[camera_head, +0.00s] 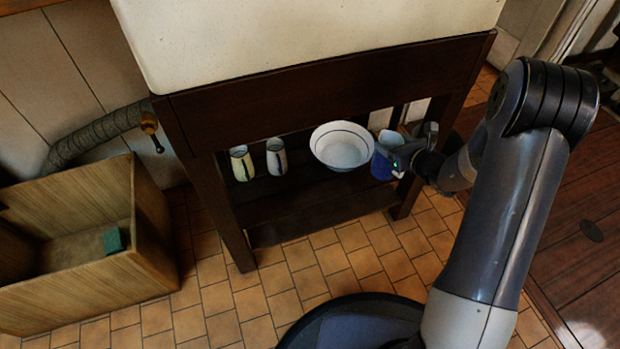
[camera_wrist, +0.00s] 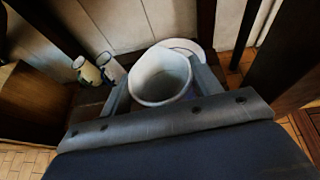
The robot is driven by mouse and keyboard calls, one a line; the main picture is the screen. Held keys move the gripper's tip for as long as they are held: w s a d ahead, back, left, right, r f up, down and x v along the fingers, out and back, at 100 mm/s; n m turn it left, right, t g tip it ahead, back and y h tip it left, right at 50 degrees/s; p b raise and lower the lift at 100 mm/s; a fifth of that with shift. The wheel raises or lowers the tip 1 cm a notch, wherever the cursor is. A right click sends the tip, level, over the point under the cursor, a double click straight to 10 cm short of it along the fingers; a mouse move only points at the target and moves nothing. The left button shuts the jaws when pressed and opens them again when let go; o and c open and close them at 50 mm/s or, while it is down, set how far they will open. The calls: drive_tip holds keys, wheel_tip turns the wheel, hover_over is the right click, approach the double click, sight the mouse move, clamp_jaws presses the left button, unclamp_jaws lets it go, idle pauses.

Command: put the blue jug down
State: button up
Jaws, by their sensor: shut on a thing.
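The blue jug (camera_head: 381,167) is at the right end of the low shelf space under the counter, just right of a white bowl. My gripper (camera_head: 396,158) reaches in from the right and is shut on the jug. In the wrist view the jug (camera_wrist: 160,82) is upright between my two fingers, its pale, empty-looking inside facing the camera. My gripper (camera_wrist: 160,95) hides part of its sides. I cannot tell whether the jug's base touches the shelf.
The white bowl (camera_head: 342,146) with a dark rim and two pale patterned vessels (camera_head: 242,163) (camera_head: 276,157) stand on the dark lower shelf (camera_head: 310,205). Dark table legs (camera_head: 226,215) and the counter's front rail (camera_head: 330,88) frame the space. A wooden box (camera_head: 150,225) stands left.

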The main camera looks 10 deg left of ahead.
drive_tip(key=a+f+n+g+y+b, duration=0.1)
drive_tip(key=a+f, duration=0.3)
drive_tip(key=f, duration=0.5)
drive_tip(key=a+f+n+g+y+b, duration=0.2)
drive_tip(key=a+f, duration=0.1)
drive_tip(key=f, duration=0.7)
drive_tip(key=shift+w+a+f+n, duration=0.2)
drive_tip(key=shift+a+n, duration=0.1)
drive_tip(key=shift+a, duration=0.1)
drive_tip(key=shift+b, duration=0.3)
drive_tip(key=shift+f, duration=0.15)
drive_tip(key=o, duration=1.4)
drive_tip(key=shift+o, duration=0.2)
